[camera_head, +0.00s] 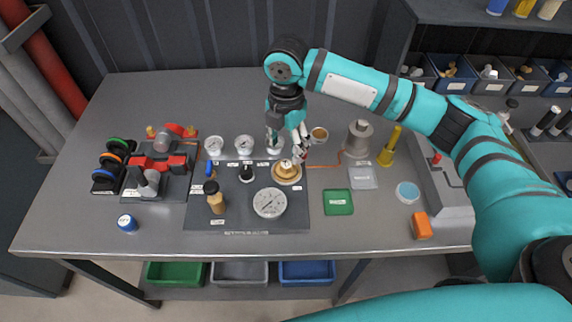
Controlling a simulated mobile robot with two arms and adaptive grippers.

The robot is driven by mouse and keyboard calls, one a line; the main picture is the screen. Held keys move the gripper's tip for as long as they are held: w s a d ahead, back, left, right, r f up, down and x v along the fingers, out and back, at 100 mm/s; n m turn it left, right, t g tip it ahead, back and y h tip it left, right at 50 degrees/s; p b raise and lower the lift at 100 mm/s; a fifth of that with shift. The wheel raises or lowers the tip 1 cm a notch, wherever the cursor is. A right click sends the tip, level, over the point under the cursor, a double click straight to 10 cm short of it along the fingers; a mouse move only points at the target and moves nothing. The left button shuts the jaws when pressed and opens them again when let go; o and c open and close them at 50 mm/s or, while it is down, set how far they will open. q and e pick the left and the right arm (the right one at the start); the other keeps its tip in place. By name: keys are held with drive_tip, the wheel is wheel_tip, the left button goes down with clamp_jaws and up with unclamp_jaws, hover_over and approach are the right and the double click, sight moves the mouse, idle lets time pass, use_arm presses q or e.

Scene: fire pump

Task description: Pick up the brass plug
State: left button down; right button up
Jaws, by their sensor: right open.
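A round brass-coloured piece with a raised middle (287,170), which looks like the brass plug, sits on the right part of the dark board (240,213). My right gripper (289,148) points down just behind and above it, with its fingers apart and nothing seen between them. Whether a fingertip touches the brass piece is too small to tell. A smaller round piece with a brownish top (319,134) stands on the table to the right of the gripper. My left gripper is not in view.
Gauges (214,146) stand along the board's back edge, and a large dial (269,203) lies in front of the brass piece. A grey bell-shaped part (358,137), a yellow piece (389,147) and a green tray (338,202) are to the right. The table's front left is mostly clear.

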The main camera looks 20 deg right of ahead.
sight(287, 163)
drive_tip(key=shift+f, duration=0.9)
wheel_tip(287, 163, down, 4)
drive_tip(key=shift+w+d+r+p, duration=0.1)
drive_tip(key=shift+r+p, duration=0.05)
drive_tip(key=shift+p, duration=0.75)
drive_tip(key=shift+f, duration=0.55)
drive_tip(key=c, duration=0.8)
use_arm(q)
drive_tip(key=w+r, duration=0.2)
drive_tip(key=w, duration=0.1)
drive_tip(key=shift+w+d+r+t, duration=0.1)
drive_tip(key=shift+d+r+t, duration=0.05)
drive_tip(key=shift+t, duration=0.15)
use_arm(e)
clamp_jaws()
